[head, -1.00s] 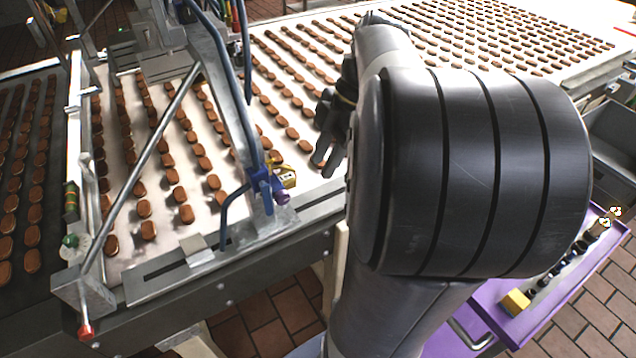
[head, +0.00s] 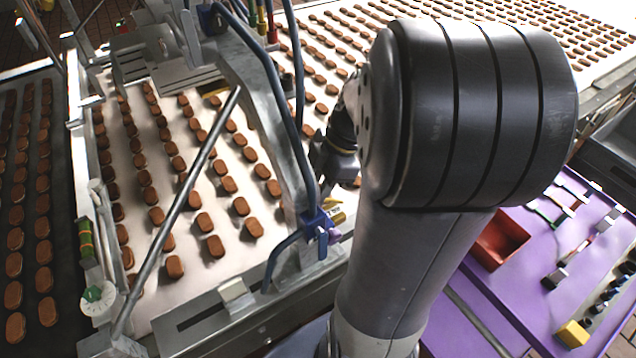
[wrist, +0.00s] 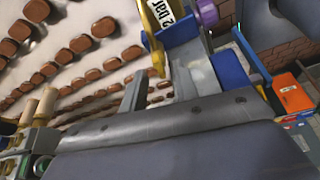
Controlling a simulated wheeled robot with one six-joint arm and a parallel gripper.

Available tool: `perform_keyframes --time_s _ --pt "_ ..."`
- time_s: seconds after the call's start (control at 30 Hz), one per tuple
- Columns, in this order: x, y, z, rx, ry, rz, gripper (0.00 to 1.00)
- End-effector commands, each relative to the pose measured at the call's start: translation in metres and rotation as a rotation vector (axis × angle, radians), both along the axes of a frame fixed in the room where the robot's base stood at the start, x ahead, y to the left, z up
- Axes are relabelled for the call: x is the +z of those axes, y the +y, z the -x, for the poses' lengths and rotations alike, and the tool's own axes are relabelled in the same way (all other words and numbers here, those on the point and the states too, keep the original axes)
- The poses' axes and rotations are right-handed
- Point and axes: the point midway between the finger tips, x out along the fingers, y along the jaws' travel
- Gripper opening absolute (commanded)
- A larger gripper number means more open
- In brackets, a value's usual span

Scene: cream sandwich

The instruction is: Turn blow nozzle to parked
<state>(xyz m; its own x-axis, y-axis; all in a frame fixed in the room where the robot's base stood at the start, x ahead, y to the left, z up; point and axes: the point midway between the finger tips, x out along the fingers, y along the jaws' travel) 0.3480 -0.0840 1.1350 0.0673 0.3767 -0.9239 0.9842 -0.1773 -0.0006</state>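The blow nozzle appears to be the blue bent tube (head: 280,258) at the right front of the conveyor in the head view. It joins a blue fitting (head: 313,226) with a purple knob (head: 334,237) and a yellow tag (head: 337,216) beside it. In the wrist view the yellow tag (wrist: 158,18) reads "2 bar", close to the purple knob (wrist: 205,13) and a blue part (wrist: 230,70). My gripper (head: 330,172) is partly hidden behind my arm, just above the fitting in the head picture. Its fingertips are not clear; contact cannot be told.
Rows of brown biscuits lie on the pale conveyor belt (head: 190,275). A slanted metal rod (head: 180,205) and a grey bracket with hoses (head: 265,110) stand over it. At right is a purple surface (head: 520,290) with a red tray (head: 499,240) and a yellow block (head: 573,333).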

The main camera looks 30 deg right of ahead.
Motion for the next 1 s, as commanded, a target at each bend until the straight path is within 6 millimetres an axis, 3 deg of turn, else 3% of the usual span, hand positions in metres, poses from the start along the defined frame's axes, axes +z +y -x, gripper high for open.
perform_keyframes --time_s 0.27,0.63,1.0 --pt "-0.0016 0.0005 -0.0002 0.000 -0.001 0.000 0.29" --pt "-0.0013 0.0004 -0.0002 0.000 0.000 0.000 0.00" --pt "-0.0019 0.0004 -0.0003 0.013 0.000 0.000 0.00"
